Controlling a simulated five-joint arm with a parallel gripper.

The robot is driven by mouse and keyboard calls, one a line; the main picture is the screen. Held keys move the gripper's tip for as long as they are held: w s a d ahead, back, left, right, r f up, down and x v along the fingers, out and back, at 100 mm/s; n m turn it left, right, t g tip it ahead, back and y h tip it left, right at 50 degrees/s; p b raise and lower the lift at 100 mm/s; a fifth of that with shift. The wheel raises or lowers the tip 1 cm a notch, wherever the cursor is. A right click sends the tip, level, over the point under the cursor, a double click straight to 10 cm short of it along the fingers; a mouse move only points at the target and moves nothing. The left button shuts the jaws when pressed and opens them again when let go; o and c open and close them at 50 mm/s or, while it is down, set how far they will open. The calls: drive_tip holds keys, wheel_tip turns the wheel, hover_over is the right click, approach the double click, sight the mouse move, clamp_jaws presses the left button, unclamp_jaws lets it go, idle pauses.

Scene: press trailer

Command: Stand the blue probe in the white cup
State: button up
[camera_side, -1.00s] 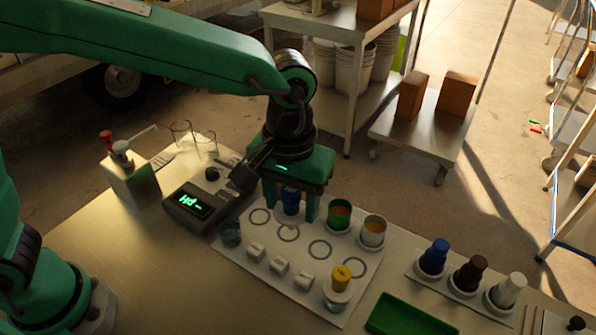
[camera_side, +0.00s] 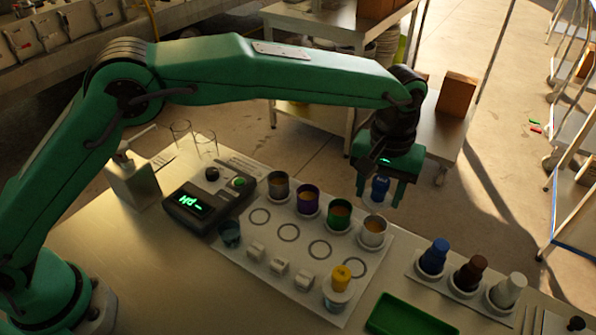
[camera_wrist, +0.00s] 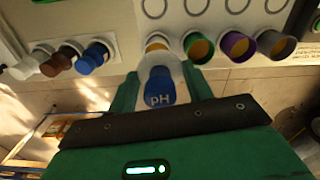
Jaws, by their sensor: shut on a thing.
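My gripper (camera_side: 380,202) is shut on the blue probe (camera_side: 380,188), which hangs about upright with its pale lower end down. The white cup (camera_side: 374,238) stands at the right end of a row on the white mat, with tan liquid inside. The probe is over this cup; I cannot tell whether its tip is inside the rim. In the wrist view, the blue probe (camera_wrist: 161,93), marked pH, sits between my fingers (camera_wrist: 163,82). Its pale end lines up with the white cup (camera_wrist: 157,43) and hides part of it.
The green cup (camera_side: 339,214), purple cup (camera_side: 308,200) and grey cup (camera_side: 278,185) stand left of the white cup. A yellow-capped probe (camera_side: 341,277) stands in a holder in front. The pH meter (camera_side: 194,205) is left. Capped bottles (camera_side: 470,272) and a green tray (camera_side: 410,318) are right.

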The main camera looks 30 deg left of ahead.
drive_tip(key=shift+w+d+f, duration=0.3)
drive_tip(key=shift+w+f, duration=0.15)
drive_tip(key=shift+w, duration=0.1)
drive_tip(key=shift+f, duration=0.1)
drive_tip(key=shift+f, duration=2.75)
drive_tip(key=shift+f, duration=0.7)
drive_tip(key=o, duration=0.7)
drive_tip(key=shift+r, duration=0.1)
drive_tip(key=shift+r, duration=5.45)
drive_tip(key=shift+r, duration=0.15)
